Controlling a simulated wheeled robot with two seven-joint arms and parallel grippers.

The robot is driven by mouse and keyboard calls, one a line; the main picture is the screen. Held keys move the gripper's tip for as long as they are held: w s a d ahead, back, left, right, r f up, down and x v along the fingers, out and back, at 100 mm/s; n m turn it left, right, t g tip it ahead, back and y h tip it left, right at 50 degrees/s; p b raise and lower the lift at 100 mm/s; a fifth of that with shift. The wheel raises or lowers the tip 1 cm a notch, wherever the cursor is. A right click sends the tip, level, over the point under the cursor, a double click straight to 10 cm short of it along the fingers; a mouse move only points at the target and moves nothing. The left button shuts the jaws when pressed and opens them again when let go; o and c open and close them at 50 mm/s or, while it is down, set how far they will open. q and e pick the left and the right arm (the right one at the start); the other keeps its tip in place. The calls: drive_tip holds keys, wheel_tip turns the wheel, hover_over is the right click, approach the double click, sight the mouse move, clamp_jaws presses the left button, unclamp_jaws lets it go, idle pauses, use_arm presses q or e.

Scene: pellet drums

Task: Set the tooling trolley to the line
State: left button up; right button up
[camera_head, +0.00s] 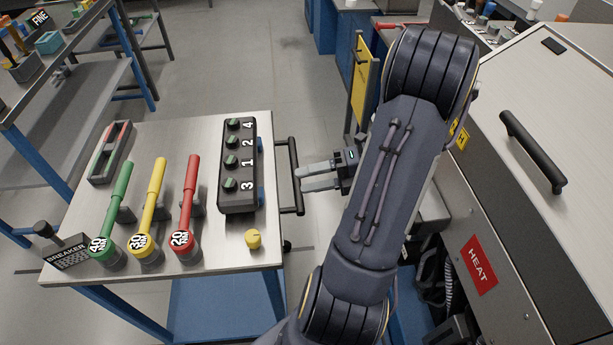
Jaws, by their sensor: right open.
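The tooling trolley (225,300) stands at the left centre, with a pale top, blue legs and a blue lower shelf. Its dark push handle (293,160) sticks out from the right side. My right gripper (301,180) is open at this handle, its two pale fingers pointing left. The fingertips look very close to the bar; I cannot tell whether they touch or straddle it. My right arm hides the floor beyond. I cannot make out a line marked on the floor. My left gripper is not in view.
The trolley top carries green (116,200), yellow (153,205) and red (187,205) wrenches, a black numbered block (237,165) and a small yellow knob (253,239). A machine with a HEAT sign (478,264) stands close at right. Grey floor (230,65) is open behind.

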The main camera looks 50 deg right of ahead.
drive_tip(key=w+d+f+n+t+h+b, duration=0.2)
drive_tip(key=d+f+n+t+h+b, duration=0.25)
drive_tip(key=n, duration=0.95)
drive_tip(key=w+d+f+n+t+h+b, duration=0.1)
drive_tip(key=w+d+f+n+h+b, duration=0.15)
drive_tip(key=f+n+h+b, duration=0.8)
drive_tip(key=w+n+y+p, duration=0.1)
drive_tip(key=w+p, duration=0.1)
drive_tip(key=w+r+n+y+p, duration=0.1)
drive_tip(key=w, duration=0.1)
drive_tip(key=w+r+n+y+p, duration=0.1)
drive_tip(key=w+p, duration=0.1)
drive_tip(key=shift+w+d+r+g+y+p, duration=0.1)
drive_tip(key=shift+w+d+g+y+p, duration=0.2)
drive_tip(key=shift+w+y+p, duration=0.1)
drive_tip(key=shift+c, duration=0.5)
clamp_jaws()
